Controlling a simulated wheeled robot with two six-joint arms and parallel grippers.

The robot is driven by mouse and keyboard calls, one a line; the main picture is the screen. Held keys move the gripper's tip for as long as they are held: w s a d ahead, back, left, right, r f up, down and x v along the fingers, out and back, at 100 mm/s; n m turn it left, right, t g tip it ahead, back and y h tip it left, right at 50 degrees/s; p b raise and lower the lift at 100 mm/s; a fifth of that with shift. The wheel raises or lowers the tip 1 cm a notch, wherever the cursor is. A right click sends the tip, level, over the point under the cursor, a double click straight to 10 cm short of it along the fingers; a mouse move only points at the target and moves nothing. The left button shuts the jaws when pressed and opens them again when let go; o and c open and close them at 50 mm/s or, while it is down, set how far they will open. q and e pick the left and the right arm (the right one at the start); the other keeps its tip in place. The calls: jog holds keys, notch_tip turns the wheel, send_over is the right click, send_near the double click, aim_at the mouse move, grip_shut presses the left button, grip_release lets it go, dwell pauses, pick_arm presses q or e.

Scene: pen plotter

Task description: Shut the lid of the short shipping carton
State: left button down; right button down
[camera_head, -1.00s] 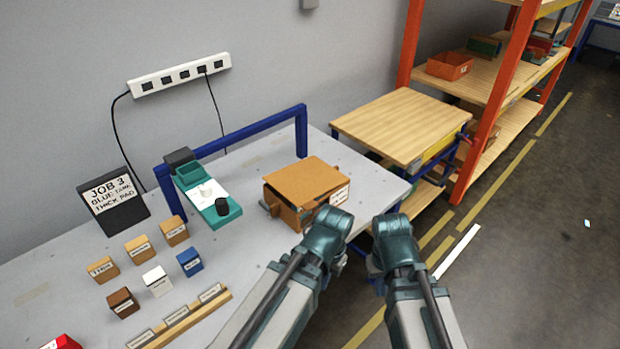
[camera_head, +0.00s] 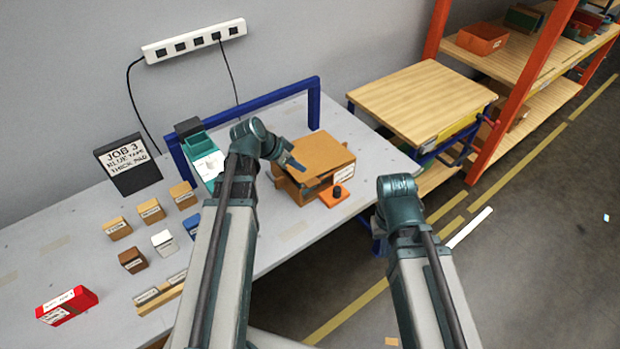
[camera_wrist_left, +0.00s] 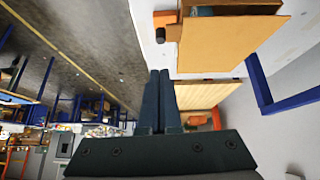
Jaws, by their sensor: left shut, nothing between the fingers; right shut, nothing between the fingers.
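The short shipping carton (camera_head: 322,152) is a brown box near the right end of the grey bench. Its lid (camera_head: 314,150) is tilted, with a dark gap under the front edge. In the left wrist view the lid (camera_wrist_left: 225,45) is a broad tan panel, with part of the carton's inside (camera_wrist_left: 205,11) showing beyond it. My left gripper (camera_head: 293,163) is shut and empty at the carton's left side; I cannot tell if it touches. Its closed fingers (camera_wrist_left: 159,75) show below the lid in the wrist view. My right arm ends right of the carton, its fingers hidden.
An orange block with a black knob (camera_head: 336,195) lies at the carton's front. A teal device (camera_head: 203,152) and a blue frame (camera_head: 318,100) stand behind and left. Small labelled boxes (camera_head: 150,210) stand on the left bench. A wooden-topped cart (camera_head: 425,95) is at the right.

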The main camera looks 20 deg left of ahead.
pick_arm(q)
jog(key=shift+w+a+r+t, duration=0.15)
jog(key=shift+w+a+t, duration=0.15)
jog(key=shift+a, duration=0.3)
jog(key=shift+w+a+r+t, duration=0.15)
jog(key=shift+w+a+t, duration=0.1)
jog(key=shift+a, duration=0.3)
jog(key=shift+f, duration=0.1)
jog(key=b+x, duration=0.9)
jog(key=x, duration=0.2)
jog(key=shift+s+f, duration=0.15)
jog(key=shift+s, duration=0.05)
jog(key=shift+s+a+f+b, duration=0.1)
jog(key=shift+s+f+b, duration=0.05)
jog(key=shift+f+b, duration=0.4)
jog(key=shift+s+a+f+b, duration=0.15)
jog(key=shift+f+b, duration=0.7)
jog(key=shift+b, duration=0.05)
jog(key=shift+s+f, duration=0.1)
